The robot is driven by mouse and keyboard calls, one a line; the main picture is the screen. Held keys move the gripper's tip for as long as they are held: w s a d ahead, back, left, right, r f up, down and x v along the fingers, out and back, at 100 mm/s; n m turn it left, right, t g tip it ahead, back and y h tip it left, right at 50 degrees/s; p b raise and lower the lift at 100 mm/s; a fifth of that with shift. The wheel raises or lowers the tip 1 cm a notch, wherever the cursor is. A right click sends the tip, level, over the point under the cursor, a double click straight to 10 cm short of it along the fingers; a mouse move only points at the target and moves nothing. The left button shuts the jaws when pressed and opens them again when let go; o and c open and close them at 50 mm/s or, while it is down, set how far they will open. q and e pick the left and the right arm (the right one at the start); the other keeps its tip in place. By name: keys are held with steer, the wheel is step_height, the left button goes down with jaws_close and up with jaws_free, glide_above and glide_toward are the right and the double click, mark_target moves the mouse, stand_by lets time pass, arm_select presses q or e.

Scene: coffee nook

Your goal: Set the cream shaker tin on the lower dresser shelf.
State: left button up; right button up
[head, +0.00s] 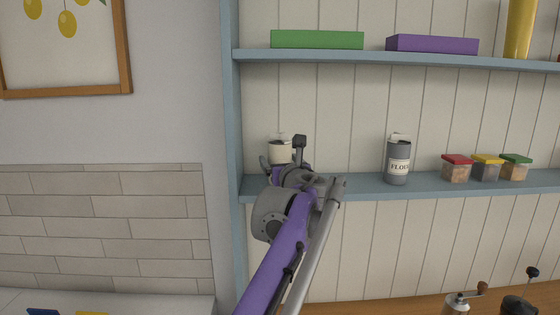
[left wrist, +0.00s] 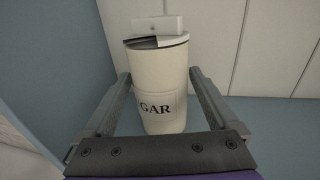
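The cream shaker tin (head: 279,155) is at the left end of the lower dresser shelf (head: 345,185). In the left wrist view the cream tin (left wrist: 160,85) looks upright, with letters "GAR" and a grey-topped lid with a pale tab. Its base looks to be at the blue shelf surface; I cannot tell whether it bears on it. In the head view my left gripper (head: 290,165) hides the tin's lower part. My right gripper is out of view.
A grey flour tin (head: 397,165) and small jars with red (head: 457,169), yellow (head: 487,169) and green (head: 515,168) lids stand farther right on this shelf. The dresser's side post (head: 232,130) is close left. The upper shelf (head: 400,58) holds green and purple boxes.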

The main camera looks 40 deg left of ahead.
arm_select(q)
steer(key=shift+o, duration=0.2)
steer(key=shift+r, duration=0.3)
steer(key=b+v, duration=0.1)
steer(key=v, duration=1.1)
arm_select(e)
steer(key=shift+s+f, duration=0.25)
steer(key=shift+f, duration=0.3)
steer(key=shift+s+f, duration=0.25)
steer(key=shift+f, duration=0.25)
arm_select(q)
steer(key=shift+f, duration=0.1)
